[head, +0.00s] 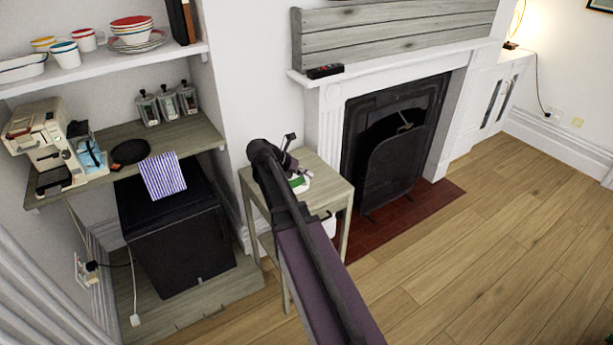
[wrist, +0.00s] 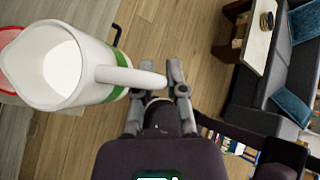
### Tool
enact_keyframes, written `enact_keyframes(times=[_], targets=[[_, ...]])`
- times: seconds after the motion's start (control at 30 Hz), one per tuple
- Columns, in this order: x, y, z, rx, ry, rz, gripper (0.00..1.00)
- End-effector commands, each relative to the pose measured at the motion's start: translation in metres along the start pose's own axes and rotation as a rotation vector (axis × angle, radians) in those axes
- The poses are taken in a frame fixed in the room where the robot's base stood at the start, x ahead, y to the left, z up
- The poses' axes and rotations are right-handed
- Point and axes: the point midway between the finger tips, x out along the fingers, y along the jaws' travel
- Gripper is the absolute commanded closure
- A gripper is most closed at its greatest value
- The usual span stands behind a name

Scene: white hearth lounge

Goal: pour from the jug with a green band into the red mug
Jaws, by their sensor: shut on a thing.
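The white jug with a green band (wrist: 93,62) fills the left of the wrist view, its open mouth facing the camera. My gripper (wrist: 160,90) is shut on the jug's handle. In the head view the jug (head: 300,183) shows only in part beside my arm, over the small table (head: 328,194). A red rim, likely the red mug (wrist: 5,84), shows at the wrist view's left edge, mostly hidden behind the jug. In the head view my arm and the jug hide that spot. I cannot tell whether any liquid is leaving the jug.
The fireplace (head: 395,150) stands right of the small table. A shelf with a coffee machine (head: 45,140) and a striped cloth (head: 163,176) is on the left, above a black cabinet (head: 175,235). Cups and bowls (head: 132,30) stand higher up. The wooden floor (head: 500,230) is clear at right.

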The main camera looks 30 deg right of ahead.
Motion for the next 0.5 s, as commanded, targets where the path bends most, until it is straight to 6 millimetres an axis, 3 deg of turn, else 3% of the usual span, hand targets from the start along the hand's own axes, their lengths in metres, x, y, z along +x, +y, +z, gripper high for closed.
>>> enact_keyframes(times=[0.5], targets=[[0.0022, 0.0074, 0.0002, -0.087, 0.023, -0.086, 1.0]])
